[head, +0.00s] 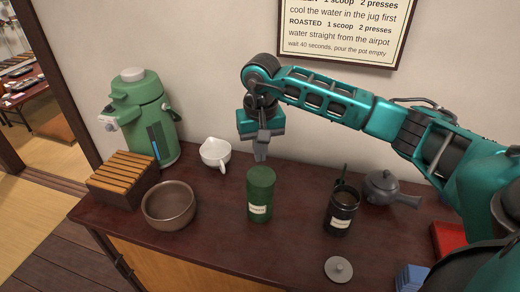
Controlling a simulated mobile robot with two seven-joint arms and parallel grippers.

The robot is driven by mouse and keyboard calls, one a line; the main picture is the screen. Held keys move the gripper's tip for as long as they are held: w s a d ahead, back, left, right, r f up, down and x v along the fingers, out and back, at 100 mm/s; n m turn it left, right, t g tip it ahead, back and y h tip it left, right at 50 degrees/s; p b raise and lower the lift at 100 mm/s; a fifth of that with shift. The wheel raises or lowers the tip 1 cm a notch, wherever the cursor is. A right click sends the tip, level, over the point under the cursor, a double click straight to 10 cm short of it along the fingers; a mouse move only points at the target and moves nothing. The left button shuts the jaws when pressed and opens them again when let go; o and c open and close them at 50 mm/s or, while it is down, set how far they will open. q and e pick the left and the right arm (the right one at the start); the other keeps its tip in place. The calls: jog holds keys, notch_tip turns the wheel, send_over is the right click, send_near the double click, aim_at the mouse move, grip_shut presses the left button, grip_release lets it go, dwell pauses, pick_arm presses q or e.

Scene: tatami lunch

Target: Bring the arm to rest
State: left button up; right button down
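My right arm comes in from the right and reaches across the sideboard. Its gripper (261,155) hangs fingers down behind the green canister (261,190), between it and the wall, a little right of the white jug. The fingers overlap in this view, so their opening does not show. I see nothing held in them, and they look apart from the canister. My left gripper is not in view.
On the dark sideboard (235,240) stand a green airpot (145,115), slatted wooden box (125,178), brown bowl (169,205), white jug (215,153), open dark canister (340,212), grey teapot (382,188) and loose lid (338,269). A framed sign (345,25) hangs above. The front middle is clear.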

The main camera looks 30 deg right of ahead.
aim_at(261, 175)
jog(key=shift+f+b, duration=0.25)
jog(key=shift+b, duration=0.05)
jog(key=shift+f+b, duration=1.25)
jog(key=shift+f, duration=0.25)
jog(key=shift+f+b, duration=0.7)
jog(key=shift+f, duration=0.15)
jog(key=shift+s+f, duration=0.1)
